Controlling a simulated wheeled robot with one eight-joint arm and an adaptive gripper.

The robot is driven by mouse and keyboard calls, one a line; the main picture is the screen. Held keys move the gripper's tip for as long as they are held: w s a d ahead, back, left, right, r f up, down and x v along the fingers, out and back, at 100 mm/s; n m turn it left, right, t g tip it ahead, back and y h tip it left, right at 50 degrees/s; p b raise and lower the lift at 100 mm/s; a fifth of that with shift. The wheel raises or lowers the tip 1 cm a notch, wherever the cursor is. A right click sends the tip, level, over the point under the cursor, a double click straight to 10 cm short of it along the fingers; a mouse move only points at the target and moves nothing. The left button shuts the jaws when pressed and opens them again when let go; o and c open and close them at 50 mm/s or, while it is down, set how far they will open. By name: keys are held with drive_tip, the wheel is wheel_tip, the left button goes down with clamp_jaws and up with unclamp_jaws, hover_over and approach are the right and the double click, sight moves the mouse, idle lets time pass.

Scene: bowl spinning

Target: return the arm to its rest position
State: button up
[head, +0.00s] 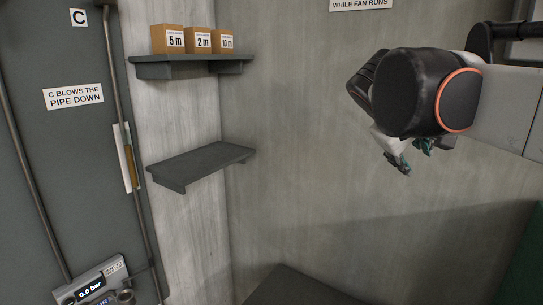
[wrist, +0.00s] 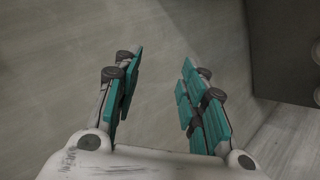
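My arm comes in from the right side of the head view. It is raised in front of the bare wall, well right of the shelves. My gripper (head: 410,156) hangs below the dark rounded wrist joint, partly hidden by it. In the wrist view my gripper (wrist: 157,98) has its two teal-padded fingers apart, with nothing between them. It touches nothing that I can see.
An upper shelf (head: 190,70) holds boxes marked 5 m (head: 172,42), 2 m (head: 202,43) and 10 m (head: 226,43). The lower shelf (head: 200,163) is empty. A gauge (head: 92,288) reading 0.0 bar sits at lower left. A dark surface (head: 295,288) lies at the bottom.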

drive_tip(key=s+a+f+m+y+b, duration=0.1)
drive_tip(key=s+f+b, duration=0.5)
drive_tip(key=f, duration=0.9)
drive_tip(key=s+a+f+m+y+b, duration=0.1)
drive_tip(key=s+a+f+y+b, duration=0.3)
drive_tip(key=f, duration=1.2)
drive_tip(key=s+a+f+m+y+b, duration=0.2)
drive_tip(key=s+f+b, duration=0.7)
drive_tip(key=f, duration=0.6)
drive_tip(key=shift+s+a+f+y, duration=0.15)
drive_tip(key=shift+a+y, duration=0.15)
drive_tip(key=shift+a, duration=0.05)
drive_tip(key=shift+o, duration=0.6)
